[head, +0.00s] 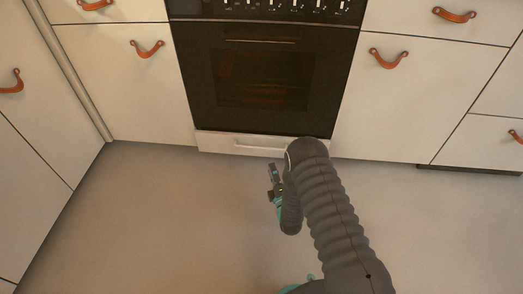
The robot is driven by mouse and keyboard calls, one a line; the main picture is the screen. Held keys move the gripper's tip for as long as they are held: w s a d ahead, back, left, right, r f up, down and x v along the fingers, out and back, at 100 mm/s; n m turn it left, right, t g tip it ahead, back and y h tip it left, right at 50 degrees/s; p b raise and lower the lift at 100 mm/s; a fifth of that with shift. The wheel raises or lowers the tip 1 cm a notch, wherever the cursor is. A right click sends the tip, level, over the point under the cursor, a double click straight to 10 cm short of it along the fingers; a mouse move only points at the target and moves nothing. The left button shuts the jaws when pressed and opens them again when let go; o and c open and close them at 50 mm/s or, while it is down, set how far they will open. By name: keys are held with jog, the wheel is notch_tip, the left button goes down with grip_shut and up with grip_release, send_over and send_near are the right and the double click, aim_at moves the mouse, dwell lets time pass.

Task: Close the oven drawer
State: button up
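The oven drawer (225,143) is the low white panel beneath the black oven (264,78), with a pale bar handle along it. It seems to sit slightly forward of the oven front, but I cannot tell surely how far. My gripper (272,178) is just in front of the drawer, below its handle in the picture, and looks apart from it. It is small and seen from behind and above, so its finger opening is unclear. My arm hides the drawer's right end.
White cabinets with leather pulls stand on both sides, such as the left door (120,85) and the right door (410,105). A left cabinet run (30,120) forms a corner. The grey floor (160,225) in front is clear.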

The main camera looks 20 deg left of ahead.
aim_at(268, 144)
jog(key=a+f+x, duration=0.1)
jog(key=x, duration=1)
jog(key=shift+a+n+y+b, duration=0.3)
jog(key=shift+a+n+b, duration=0.05)
jog(key=shift+n, duration=0.05)
jog(key=shift+r, duration=0.1)
grip_shut()
